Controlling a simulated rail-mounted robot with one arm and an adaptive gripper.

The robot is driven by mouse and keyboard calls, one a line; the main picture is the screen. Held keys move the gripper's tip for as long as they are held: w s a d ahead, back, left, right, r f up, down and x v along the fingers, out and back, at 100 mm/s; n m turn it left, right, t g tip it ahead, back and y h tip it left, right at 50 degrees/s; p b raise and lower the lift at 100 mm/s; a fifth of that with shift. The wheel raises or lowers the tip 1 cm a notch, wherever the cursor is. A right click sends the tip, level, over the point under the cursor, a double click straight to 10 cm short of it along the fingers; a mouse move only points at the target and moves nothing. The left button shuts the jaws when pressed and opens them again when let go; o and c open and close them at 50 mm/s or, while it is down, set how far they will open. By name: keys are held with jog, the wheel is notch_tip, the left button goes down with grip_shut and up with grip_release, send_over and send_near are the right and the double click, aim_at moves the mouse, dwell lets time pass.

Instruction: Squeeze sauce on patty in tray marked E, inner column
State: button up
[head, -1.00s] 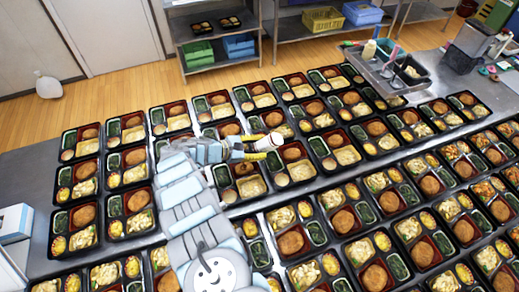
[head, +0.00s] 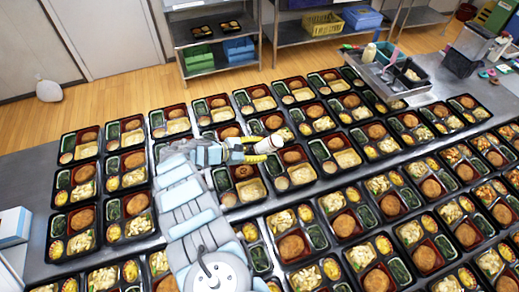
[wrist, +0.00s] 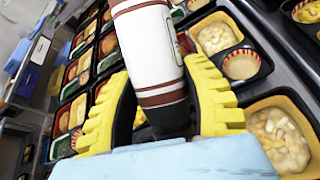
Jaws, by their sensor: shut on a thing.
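My gripper (head: 262,148) is shut on a sauce bottle (head: 272,141) above the tray rows near the middle of the head view. In the wrist view the yellow fingers (wrist: 163,110) press on both sides of the white bottle (wrist: 148,48), which has brown bands and a dark end. The bottle looks tilted. A tray (head: 225,202) below and left of the gripper holds a browned patty (head: 243,170) with a dark mark on top. The gripper partly covers this area. I cannot read a letter E on any tray.
Black bento trays fill most of the steel table in close rows. A grey bin (head: 385,78) with bottles stands at the back right. Shelves (head: 213,60) stand behind. Bare table shows at the far left (head: 30,170).

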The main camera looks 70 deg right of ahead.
aim_at(259, 144)
notch_tip(259, 144, up, 6)
jog(key=p, duration=0.5)
jog(key=shift+w+r, duration=0.1)
jog(key=shift+r, duration=0.05)
dwell(0.3)
jog(key=shift+f, duration=0.2)
